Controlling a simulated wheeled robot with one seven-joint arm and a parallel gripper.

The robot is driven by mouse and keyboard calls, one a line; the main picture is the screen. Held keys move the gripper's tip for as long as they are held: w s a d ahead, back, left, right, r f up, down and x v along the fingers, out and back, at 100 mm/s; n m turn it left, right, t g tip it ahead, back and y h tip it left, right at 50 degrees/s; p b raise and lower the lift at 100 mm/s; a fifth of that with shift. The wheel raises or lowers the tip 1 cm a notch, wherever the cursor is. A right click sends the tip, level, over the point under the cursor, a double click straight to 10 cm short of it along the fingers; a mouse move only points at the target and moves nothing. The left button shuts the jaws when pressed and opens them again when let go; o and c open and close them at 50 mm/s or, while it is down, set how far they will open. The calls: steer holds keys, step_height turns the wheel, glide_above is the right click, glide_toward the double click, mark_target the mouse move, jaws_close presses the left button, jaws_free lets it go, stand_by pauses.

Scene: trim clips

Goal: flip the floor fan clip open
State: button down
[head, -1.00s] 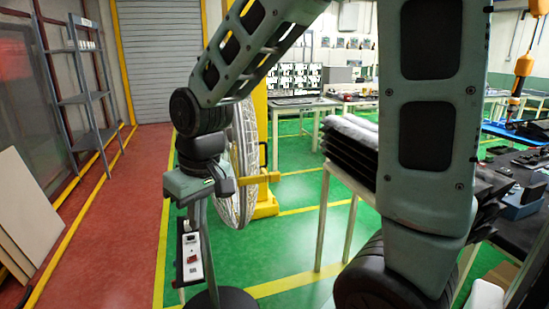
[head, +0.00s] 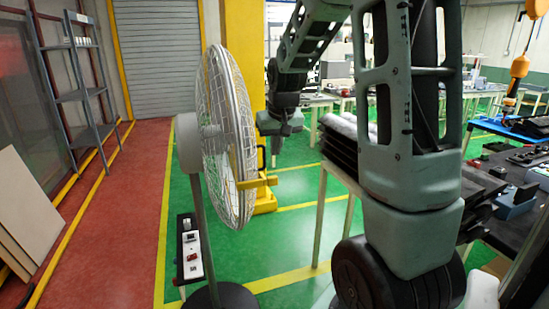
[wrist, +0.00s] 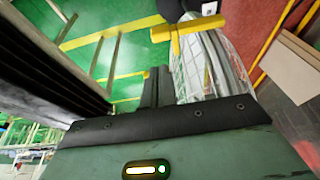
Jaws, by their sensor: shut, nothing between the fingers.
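The floor fan (head: 222,140) stands upright in the head view, its wire cage seen nearly edge-on. A yellow clip (head: 257,183) sticks out to the right from the lower part of the cage. In the wrist view the clip (wrist: 198,25) crosses the cage (wrist: 205,65) near the top. My gripper (head: 275,150) is to the right of the cage and higher in the picture than the clip, pointing down. In the wrist view its dark fingers (wrist: 157,85) are together and empty, apart from the clip. Whether the clip is open is unclear.
A yellow post (head: 240,40) stands behind the fan. A table with stacked dark panels (head: 345,150) is to the right, and a power strip (head: 189,250) is by the fan's pole. The red floor (head: 130,200) at left is clear.

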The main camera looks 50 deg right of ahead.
mark_target(256, 180)
steer(key=p+x, duration=0.2)
steer(key=x, duration=0.7)
steer(key=shift+p, duration=0.35)
